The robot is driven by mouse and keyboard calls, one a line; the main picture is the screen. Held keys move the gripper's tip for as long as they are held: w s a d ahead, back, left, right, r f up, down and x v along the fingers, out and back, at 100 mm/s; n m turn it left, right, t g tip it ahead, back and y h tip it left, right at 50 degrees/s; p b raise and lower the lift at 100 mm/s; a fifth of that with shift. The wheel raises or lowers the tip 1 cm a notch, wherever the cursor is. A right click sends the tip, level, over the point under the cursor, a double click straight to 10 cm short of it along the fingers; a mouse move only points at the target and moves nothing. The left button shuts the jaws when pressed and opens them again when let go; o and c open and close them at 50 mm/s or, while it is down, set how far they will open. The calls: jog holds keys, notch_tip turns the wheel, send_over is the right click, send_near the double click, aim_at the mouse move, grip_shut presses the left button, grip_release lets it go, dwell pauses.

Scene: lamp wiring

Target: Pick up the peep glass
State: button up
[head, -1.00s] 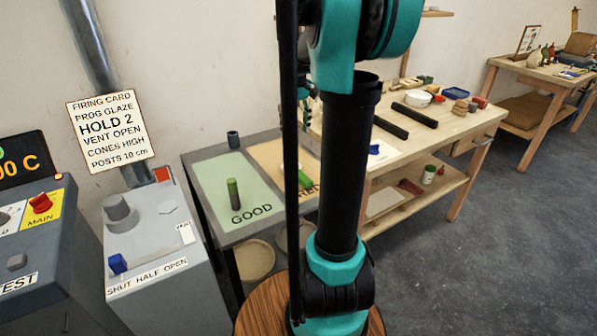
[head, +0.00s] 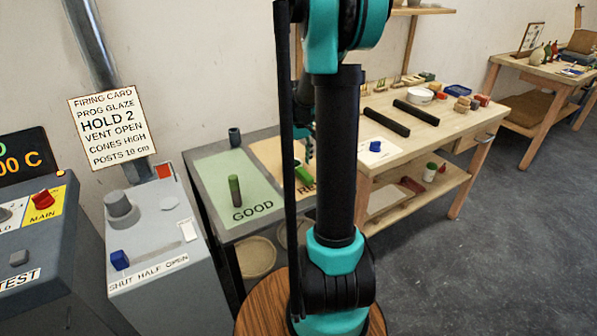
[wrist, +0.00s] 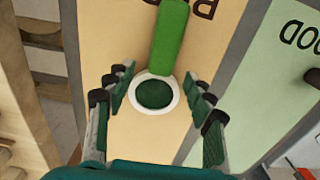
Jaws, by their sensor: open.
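The peep glass (wrist: 154,94) is a round dark green disc in a white ring, lying on the yellow panel in the wrist view. A bright green bar (wrist: 170,38) lies against the ring's far edge; I cannot tell whether the two are joined. My gripper (wrist: 157,76) is open, with one finger on each side of the ring in the picture. The gap in height to it is hard to judge. In the head view my arm hides the peep glass, and the green bar (head: 303,173) shows partly beside it.
The yellow panel (wrist: 130,30) adjoins a pale green panel (head: 222,165) marked GOOD, where a green and dark cylinder (head: 234,190) stands upright. A dark cup (head: 234,138) stands at the back. A wooden workbench (head: 440,125) with black bars lies to the right.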

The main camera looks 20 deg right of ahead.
jog(key=shift+f, duration=1.05)
grip_shut()
jog(key=shift+r, duration=0.1)
